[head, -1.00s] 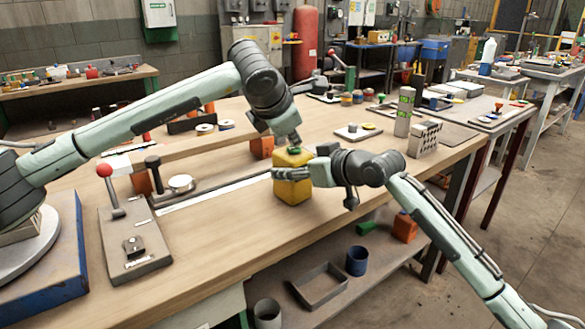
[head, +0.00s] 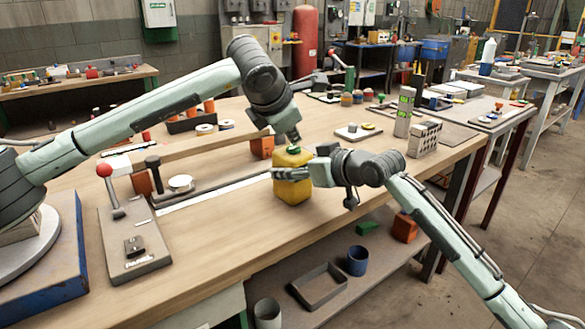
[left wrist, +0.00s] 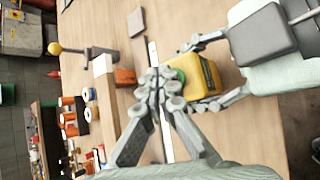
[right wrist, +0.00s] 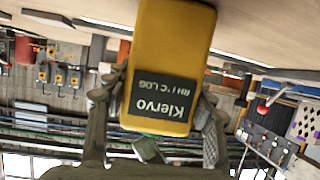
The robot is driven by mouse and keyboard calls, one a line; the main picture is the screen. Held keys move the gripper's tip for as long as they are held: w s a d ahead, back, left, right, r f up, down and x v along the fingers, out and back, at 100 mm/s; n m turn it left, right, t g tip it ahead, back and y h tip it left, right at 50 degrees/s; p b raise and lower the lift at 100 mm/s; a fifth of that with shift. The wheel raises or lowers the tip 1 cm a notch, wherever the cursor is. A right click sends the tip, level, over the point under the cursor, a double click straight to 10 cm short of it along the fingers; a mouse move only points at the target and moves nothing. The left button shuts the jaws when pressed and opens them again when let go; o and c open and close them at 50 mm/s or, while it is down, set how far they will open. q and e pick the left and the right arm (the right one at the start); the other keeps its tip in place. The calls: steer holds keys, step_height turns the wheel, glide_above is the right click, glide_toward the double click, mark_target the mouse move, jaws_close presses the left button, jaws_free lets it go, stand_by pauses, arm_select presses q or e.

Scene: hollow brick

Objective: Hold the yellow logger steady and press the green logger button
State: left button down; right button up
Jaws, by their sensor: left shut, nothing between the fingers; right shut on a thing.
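The yellow logger (head: 293,189) stands upright on the workbench, with a green button (head: 293,150) on its top. My right gripper (head: 291,173) is shut on the logger's sides. My left gripper (head: 292,138) points down just above the button, shut and empty. In the left wrist view its closed fingertips (left wrist: 165,84) partly cover the green button (left wrist: 179,76); I cannot tell whether they touch it.
A panel with a red-knobbed lever (head: 112,190) stands at the left of the bench. An orange block (head: 262,147) sits behind the logger.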

mark_target(292, 149)
arm_select(q)
steer(key=shift+r, duration=3)
arm_select(e)
steer(key=o, duration=1.5)
steer(key=v, duration=1.2)
